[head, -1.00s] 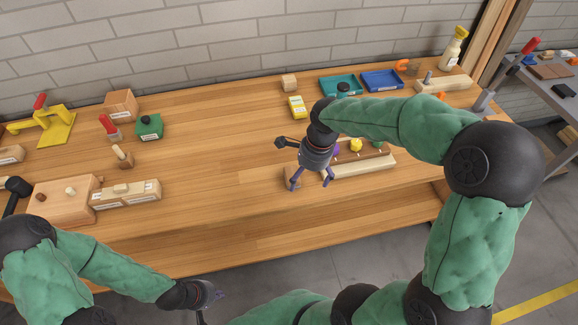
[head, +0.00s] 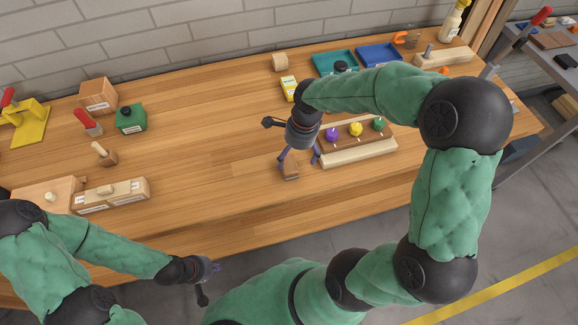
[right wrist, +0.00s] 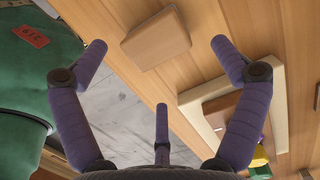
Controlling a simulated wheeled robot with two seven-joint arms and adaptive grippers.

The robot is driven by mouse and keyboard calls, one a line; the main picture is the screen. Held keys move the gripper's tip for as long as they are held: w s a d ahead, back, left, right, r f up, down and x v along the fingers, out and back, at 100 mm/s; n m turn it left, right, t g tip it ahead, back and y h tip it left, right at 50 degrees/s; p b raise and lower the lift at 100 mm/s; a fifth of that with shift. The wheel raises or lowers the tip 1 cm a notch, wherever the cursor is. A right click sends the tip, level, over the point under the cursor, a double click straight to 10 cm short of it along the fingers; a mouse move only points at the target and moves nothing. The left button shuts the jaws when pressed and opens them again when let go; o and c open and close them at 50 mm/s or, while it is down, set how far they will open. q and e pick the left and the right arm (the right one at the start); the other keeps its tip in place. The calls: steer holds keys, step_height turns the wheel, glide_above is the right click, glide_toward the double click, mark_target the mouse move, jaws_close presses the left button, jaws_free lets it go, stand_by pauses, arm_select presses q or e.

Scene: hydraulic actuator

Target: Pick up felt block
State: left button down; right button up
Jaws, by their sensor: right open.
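A small brown block, which I take for the felt block (head: 290,171), lies on the wooden bench near its front edge. My right gripper (head: 300,160) is above and just right of it in the head view, with its fingers spread and empty. In the right wrist view the block (right wrist: 155,38) shows between and beyond the spread fingers, apart from them. My left gripper (head: 208,280) is low in front of the bench, far from the block; its jaws are too small to read.
A pale wooden rail with purple, yellow and green knobs (head: 356,129) stands close right of my right gripper. Teal (head: 335,61) and blue (head: 380,53) trays and a yellow box (head: 289,88) are behind.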

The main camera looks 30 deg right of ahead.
mark_target(289, 164)
steer(key=f, duration=0.1)
steer(key=a+f+b, duration=0.1)
steer(key=f, duration=0.2)
steer(key=shift+w+a+f+b, duration=0.2)
steer(key=shift+a+f+b, duration=0.1)
steer(key=shift+f+b, duration=0.1)
steer(key=c, duration=1.6)
